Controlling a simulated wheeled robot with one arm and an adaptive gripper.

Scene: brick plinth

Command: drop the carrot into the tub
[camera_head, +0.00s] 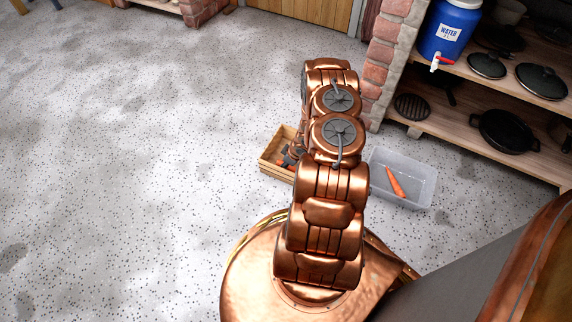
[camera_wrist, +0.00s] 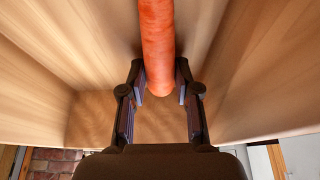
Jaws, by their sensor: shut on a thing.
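My gripper (camera_wrist: 160,84) is shut on an orange carrot (camera_wrist: 157,40), gripping it near its rounded lower end in the wrist view. Wooden crate walls surround the gripper and the carrot there. In the head view my arm hides much of the crate; a bit of orange (camera_head: 283,162) shows inside it beside dark gripper parts. The clear plastic tub (camera_head: 418,170) stands on the floor to the right of my arm. Another carrot (camera_head: 396,182) lies in the tub.
The wooden crate (camera_head: 272,171) sits on the speckled floor, left of the tub. A brick pillar (camera_head: 383,60) and wooden shelves with dark pans (camera_head: 507,130) and a blue water container (camera_head: 449,28) stand behind and right. The floor at left is clear.

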